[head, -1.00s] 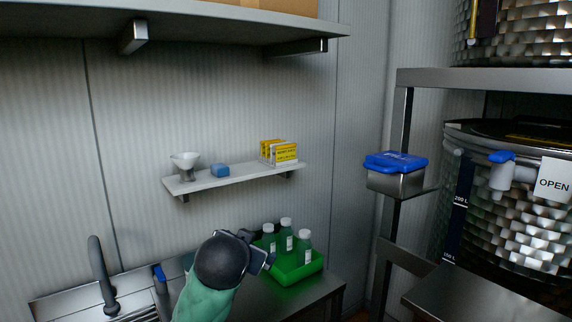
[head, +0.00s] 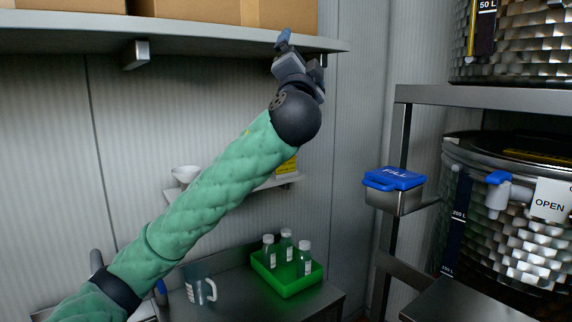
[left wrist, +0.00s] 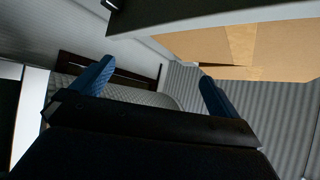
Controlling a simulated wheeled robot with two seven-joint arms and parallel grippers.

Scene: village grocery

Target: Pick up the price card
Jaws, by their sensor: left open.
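Yellow printed cards (head: 287,167) stand at the right end of the small wall shelf (head: 274,183). My left forearm hides most of them, and I cannot tell which one is the price card. My left gripper (head: 298,60) is raised well above them, close to the front edge of the upper shelf. In the left wrist view the left gripper (left wrist: 155,85) has its two blue fingers spread, with nothing between them. My right gripper is not in view.
Cardboard boxes (head: 205,10) sit on the upper shelf (head: 70,32) beside the gripper. Below, a green tray (head: 290,287) with bottles and a mug (head: 200,288) stand on the counter. A blue-lidded box (head: 394,179) and steel tanks are at right.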

